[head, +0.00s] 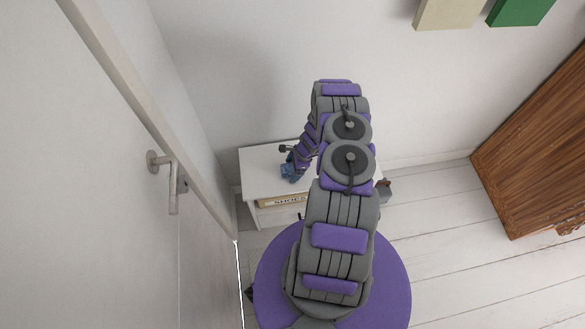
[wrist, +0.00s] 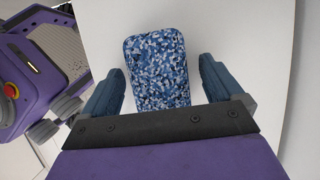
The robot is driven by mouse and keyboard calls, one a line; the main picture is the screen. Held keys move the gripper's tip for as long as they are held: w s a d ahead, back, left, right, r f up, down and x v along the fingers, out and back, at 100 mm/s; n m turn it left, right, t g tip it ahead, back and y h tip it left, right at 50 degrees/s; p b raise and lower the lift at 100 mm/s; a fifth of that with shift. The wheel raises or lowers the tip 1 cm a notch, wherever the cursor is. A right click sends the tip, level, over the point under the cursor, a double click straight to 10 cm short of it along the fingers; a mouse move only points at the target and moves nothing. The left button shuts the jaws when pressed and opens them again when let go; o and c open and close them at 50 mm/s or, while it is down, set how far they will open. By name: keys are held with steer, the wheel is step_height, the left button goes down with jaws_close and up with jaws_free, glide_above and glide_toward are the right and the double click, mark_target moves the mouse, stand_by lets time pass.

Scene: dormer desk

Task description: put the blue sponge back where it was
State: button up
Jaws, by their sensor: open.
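The blue sponge (wrist: 157,62), speckled in blue and white with rounded corners, lies on a white surface in the wrist view. The surface appears to be the top of the white shoe cabinet (head: 258,165). My gripper (wrist: 161,68) is open, with one blue-grey finger on each side of the sponge and a gap showing on both sides. The sponge's near end is hidden by the gripper's dark front plate. In the head view my gripper (head: 292,168) is low over the left part of the cabinet top, and I cannot make out the sponge there.
A door with a handle (head: 172,185) stands close on the left. A brown wooden piece of furniture (head: 535,150) is at the right. The pale plank floor (head: 450,235) between is clear.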

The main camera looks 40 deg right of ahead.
mark_target(290, 165)
steer(key=p+v, duration=0.3)
steer(key=v, duration=0.9)
steer(key=w+a+r+n+g, duration=0.1)
steer(key=a+r+n, duration=0.5)
steer(key=a+r, duration=0.65)
steer(key=w+a+r+n+g, duration=0.15)
steer(key=a+r+n, duration=0.5)
steer(key=r, duration=1.15)
steer(key=s+a+r+n, duration=0.3)
steer(key=s+a+r, duration=0.2)
steer(key=a+r, duration=0.15)
steer(key=s+a+r+n+h, duration=0.1)
steer(key=s+r+n, duration=0.2)
steer(key=s, duration=0.4)
steer(key=s+a+r+n+g+h, duration=0.1)
steer(key=s+a+r+n, duration=0.1)
steer(key=s+r, duration=0.2)
steer(key=s+a+r+n+h, duration=0.1)
steer(key=s+a+r+n, duration=0.1)
steer(key=s, duration=0.9)
steer(key=shift+r+n+h, duration=0.4)
steer(key=shift+r+n, duration=0.35)
steer(key=shift+n, duration=0.1)
steer(key=shift+a+g, duration=0.15)
steer(key=shift+g, duration=0.1)
